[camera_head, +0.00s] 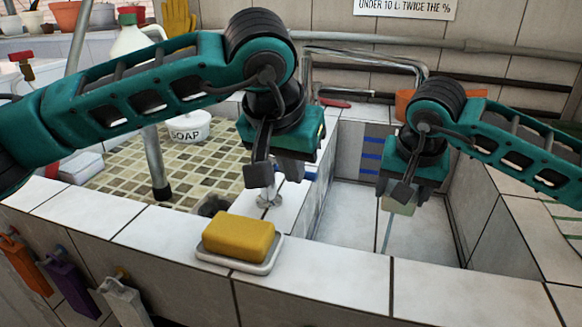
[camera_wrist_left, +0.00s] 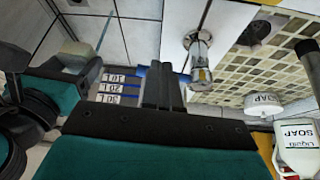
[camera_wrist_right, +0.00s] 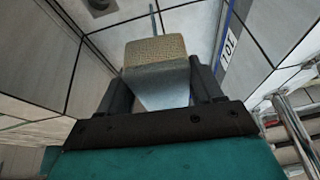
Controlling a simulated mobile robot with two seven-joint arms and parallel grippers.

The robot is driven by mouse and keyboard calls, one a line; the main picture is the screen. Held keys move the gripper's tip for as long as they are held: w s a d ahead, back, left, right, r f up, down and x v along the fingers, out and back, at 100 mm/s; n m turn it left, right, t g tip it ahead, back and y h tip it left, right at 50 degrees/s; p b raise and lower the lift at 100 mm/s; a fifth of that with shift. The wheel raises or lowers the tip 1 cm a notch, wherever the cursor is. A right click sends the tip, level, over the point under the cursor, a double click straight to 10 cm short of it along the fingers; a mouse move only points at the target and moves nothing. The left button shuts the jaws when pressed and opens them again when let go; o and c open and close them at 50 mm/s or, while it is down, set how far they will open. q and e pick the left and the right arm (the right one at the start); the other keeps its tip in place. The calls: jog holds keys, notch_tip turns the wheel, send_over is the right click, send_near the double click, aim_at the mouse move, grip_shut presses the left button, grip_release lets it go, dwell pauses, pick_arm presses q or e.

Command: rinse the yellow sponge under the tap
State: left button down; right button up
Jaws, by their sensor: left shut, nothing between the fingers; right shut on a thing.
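My right gripper (camera_head: 395,188) is shut on a block-shaped sponge (camera_head: 398,206), held above the deep basin. In the right wrist view the sponge (camera_wrist_right: 155,50) has a porous, dull yellow face and a paler side. A thin pale line like water (camera_head: 388,235) runs down below it. The metal tap pipe (camera_head: 370,55) reaches over the basin; its outlet is hidden behind my right arm. My left gripper (camera_head: 275,172) is shut and empty above a chrome fitting (camera_head: 268,199). A brighter yellow block (camera_head: 239,236) lies on a white dish (camera_head: 225,263) on the front rim.
The basin wall carries blue level marks (camera_head: 370,155). A tiled basin (camera_head: 120,178) lies to the left, with a SOAP tub (camera_head: 188,128) at its back. A metal post (camera_head: 155,165) stands there. Coloured tags (camera_head: 68,285) hang on the front wall. The front rim's right part is clear.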

pick_arm(q)
jog(key=shift+w+d+n, duration=0.3)
jog(key=shift+w+d, duration=0.1)
jog(key=shift+w, duration=0.1)
